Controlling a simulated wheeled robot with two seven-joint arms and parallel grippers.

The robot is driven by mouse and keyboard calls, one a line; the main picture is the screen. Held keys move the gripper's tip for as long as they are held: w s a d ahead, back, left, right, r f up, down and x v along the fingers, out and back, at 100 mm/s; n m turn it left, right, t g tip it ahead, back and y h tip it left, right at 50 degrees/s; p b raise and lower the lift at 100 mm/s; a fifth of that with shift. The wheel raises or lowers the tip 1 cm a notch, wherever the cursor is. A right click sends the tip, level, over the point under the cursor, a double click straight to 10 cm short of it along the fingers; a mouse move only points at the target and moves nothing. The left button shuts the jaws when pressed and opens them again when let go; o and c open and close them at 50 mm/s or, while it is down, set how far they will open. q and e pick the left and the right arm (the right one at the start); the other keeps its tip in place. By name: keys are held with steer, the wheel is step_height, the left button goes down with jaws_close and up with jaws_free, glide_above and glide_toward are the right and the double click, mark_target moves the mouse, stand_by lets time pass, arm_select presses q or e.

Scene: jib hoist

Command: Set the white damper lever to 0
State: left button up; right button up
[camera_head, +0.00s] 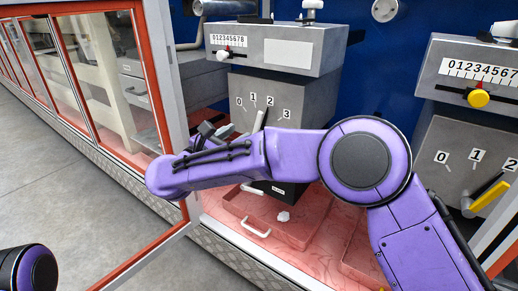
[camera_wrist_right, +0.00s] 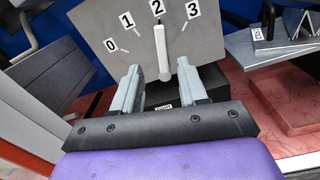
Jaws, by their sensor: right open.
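The white damper lever (camera_wrist_right: 161,52) stands nearly upright on a grey panel (camera_wrist_right: 205,42), its tip just below the label 2. The label 0 (camera_wrist_right: 110,45) is at the left end of the scale. In the head view the lever (camera_head: 259,121) shows partly above my purple right arm. My right gripper (camera_wrist_right: 160,72) is open, with its two grey fingers on either side of the lever's lower end in the picture. I cannot tell how far they are from it in depth. In the head view, the right gripper (camera_head: 217,131) is partly hidden behind my wrist.
A white slider knob (camera_head: 223,55) sits on the box above. At right, another unit has a yellow knob (camera_head: 478,98) and a yellow lever (camera_head: 488,196). A red-framed glass door (camera_head: 165,70) stands left of the panel. Grey floor is clear at left.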

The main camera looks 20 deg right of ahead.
mark_target(258, 120)
steer(key=shift+m, duration=0.4)
steer(key=b+x, duration=0.1)
steer(key=x, duration=0.9)
steer(key=shift+d+r, duration=0.15)
steer(key=shift+d, duration=0.15)
jaws_close()
